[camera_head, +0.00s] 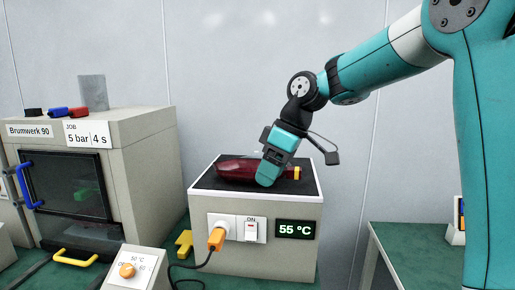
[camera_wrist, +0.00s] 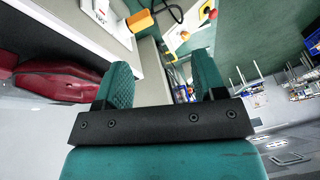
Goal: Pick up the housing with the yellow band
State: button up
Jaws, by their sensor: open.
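A dark red housing (camera_head: 236,169) lies lengthwise on the dark top of a grey heating box (camera_head: 205,181). A small yellow part (camera_head: 297,173), likely its band, shows at its right end. My gripper (camera_head: 268,180) points down in front of the housing's right half and hides part of it. In the wrist view the red housing (camera_wrist: 65,82) is to the left, outside the left teal finger. The gap between the fingers (camera_wrist: 160,75) looks empty and the fingers are apart.
A "Brumwerk 90" machine (camera_head: 140,145) stands at left, with a grey block and coloured pieces on top. The heating box has an orange plug (camera_head: 216,238), an ON switch and a 55 °C display. A knob box (camera_head: 133,271) and yellow piece (camera_head: 184,243) are near. A green table (camera_head: 420,245) is right.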

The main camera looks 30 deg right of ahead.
jog(key=w+d+r+p, duration=0.2)
jog(key=w+d+r, duration=0.25)
jog(key=d, duration=0.25)
jog(key=n+t+p, duration=0.1)
jog(key=p, duration=0.3)
send_near(296, 168)
jog(key=shift+n+h, duration=0.3)
jog(key=shift+h, duration=0.1)
jog(key=x, duration=0.4)
jog(key=s+a+x, duration=0.1)
jog(key=x, duration=0.1)
jog(key=shift+w+f, duration=0.1)
jog(key=shift+f, duration=0.1)
jog(key=shift+w+p+x, duration=0.2)
jog(key=shift+p+x, duration=0.65)
jog(key=shift+x, duration=0.65)
jog(key=shift+w+p+x, duration=0.2)
jog(key=shift+p+x, duration=0.6)
jog(key=shift+x, duration=0.7)
jog(key=shift+d+r, duration=0.1)
jog(key=shift+r, duration=0.05)
grip_shut()
